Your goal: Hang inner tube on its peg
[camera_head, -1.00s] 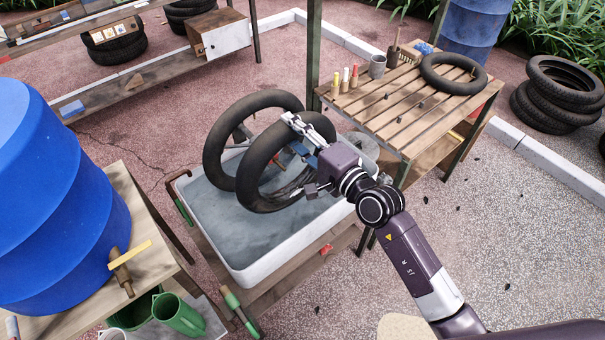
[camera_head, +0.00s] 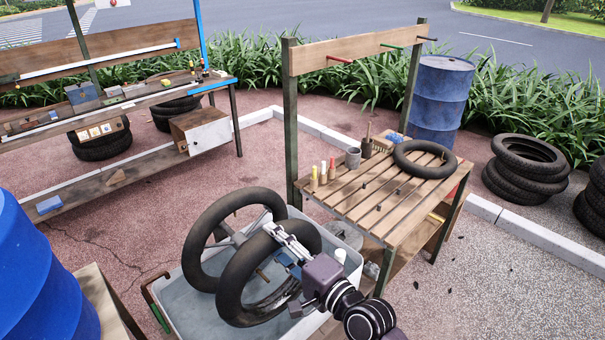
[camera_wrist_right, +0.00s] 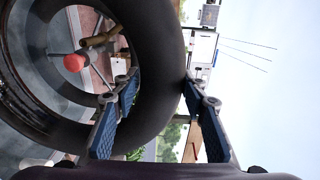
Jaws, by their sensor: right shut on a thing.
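A black inner tube (camera_head: 232,288) stands upright over the grey water basin (camera_head: 178,318). My right gripper (camera_head: 278,236) is shut on its upper rim. The right wrist view shows this tube (camera_wrist_right: 165,60) passing between the two fingers (camera_wrist_right: 160,88). A second black ring (camera_head: 194,250) stands just behind it, with metal parts between the two. Another black ring (camera_head: 425,173) lies flat on the slatted table. Above that table, a wooden board (camera_head: 360,47) carries a red peg (camera_head: 340,61), a green peg (camera_head: 391,46) and a dark peg (camera_head: 427,39). All three pegs are empty. My left gripper is out of view.
The slatted table (camera_head: 365,205) holds small bottles (camera_head: 323,172), a grey cup (camera_head: 353,157) and a brush. Its green post (camera_head: 291,130) rises beside the basin. Blue barrels stand at the left (camera_head: 40,275) and back right (camera_head: 440,95). Stacked tyres (camera_head: 525,165) are at the right.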

